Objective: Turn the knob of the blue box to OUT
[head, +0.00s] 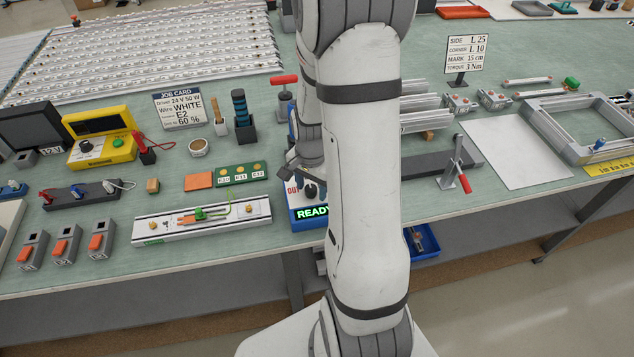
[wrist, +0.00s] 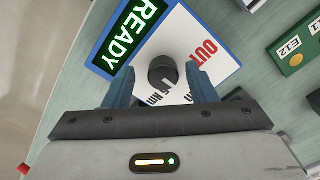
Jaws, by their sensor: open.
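The blue box (wrist: 224,74) has a white top face with a green READY display (wrist: 131,31), a red OUT mark and a partly hidden "Nm" mark. Its dark round knob (wrist: 161,68) stands in the middle of the face. In the wrist view, the open blue fingers of my gripper (wrist: 160,76) stand left and right of the knob, with gaps showing. I cannot tell how deep they reach or where the knob points. In the head view, my arm hides much of the blue box (head: 298,222); my gripper (head: 308,176) is above it.
Left of the box are a green board (head: 241,173) with labelled yellow spots and a white fixture (head: 160,232) with a green wire. A red-handled toggle clamp (head: 455,170) stands to the right. A blue bin (head: 423,242) sits below the bench edge.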

